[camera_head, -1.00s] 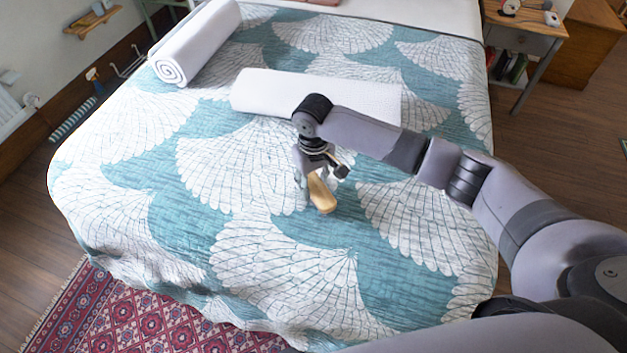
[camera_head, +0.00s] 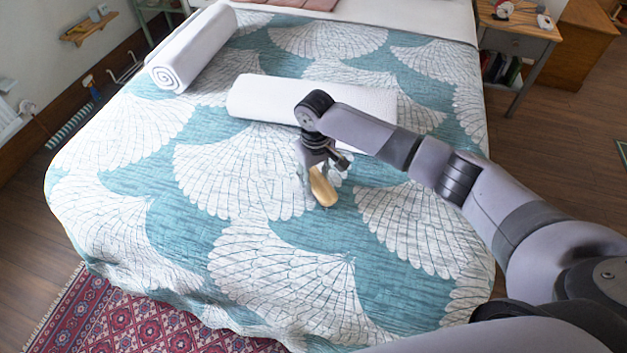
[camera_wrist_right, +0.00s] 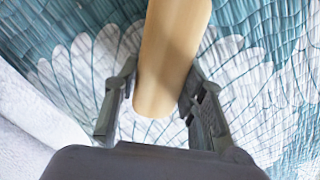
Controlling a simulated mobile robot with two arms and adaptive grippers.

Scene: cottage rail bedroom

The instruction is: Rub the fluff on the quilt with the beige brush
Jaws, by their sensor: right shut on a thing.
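The beige brush (camera_head: 322,187) is in my right gripper (camera_head: 318,168), over the middle of the quilt (camera_head: 190,235). In the right wrist view the brush (camera_wrist_right: 172,55) lies between the two dark fingers of the gripper (camera_wrist_right: 158,105), its smooth beige top facing the camera. The underside of the brush is hidden, so I cannot tell whether it touches the quilt. The quilt is teal with white fan shapes and also shows in the wrist view (camera_wrist_right: 260,100). I cannot make out any fluff; it may be hidden under the brush. My left gripper is not in view.
A folded white towel or blanket (camera_head: 262,98) lies just behind the right gripper. A rolled white one (camera_head: 190,52) lies at the far left of the bed. A nightstand (camera_head: 515,45) stands at the back right. The front of the quilt is clear.

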